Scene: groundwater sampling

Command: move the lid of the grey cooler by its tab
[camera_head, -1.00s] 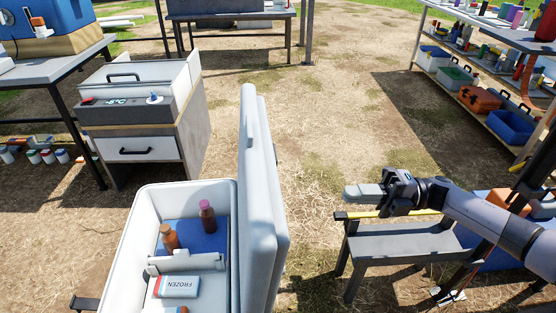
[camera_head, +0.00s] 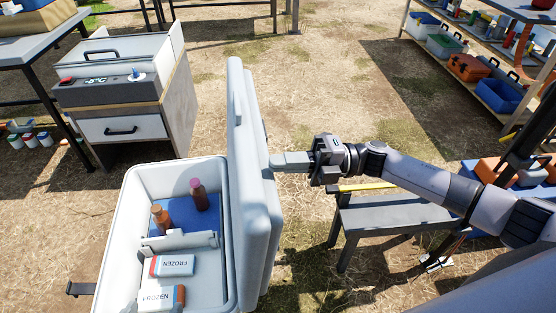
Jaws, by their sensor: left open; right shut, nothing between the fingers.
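The pale grey-white cooler (camera_head: 110,245) stands open at the lower centre. Its lid (camera_head: 257,215) stands upright along the cooler's right side. A small tab (camera_head: 238,108) shows on the lid's left face near the top. My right gripper (camera_head: 276,161) is shut and empty, with its fingertips at the lid's right face; I cannot tell whether they touch. Inside the cooler are two brown bottles (camera_head: 199,195) (camera_head: 160,218) on a blue block, a white divider, and packs marked FROZEN (camera_head: 172,265). My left gripper is not in view.
A grey bench (camera_head: 390,213) stands right of the lid, under my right arm. A grey cabinet (camera_head: 125,105) with a drawer and display stands behind the cooler on the left. Shelves with bins (camera_head: 500,95) are at the upper right. Open straw-covered ground lies between.

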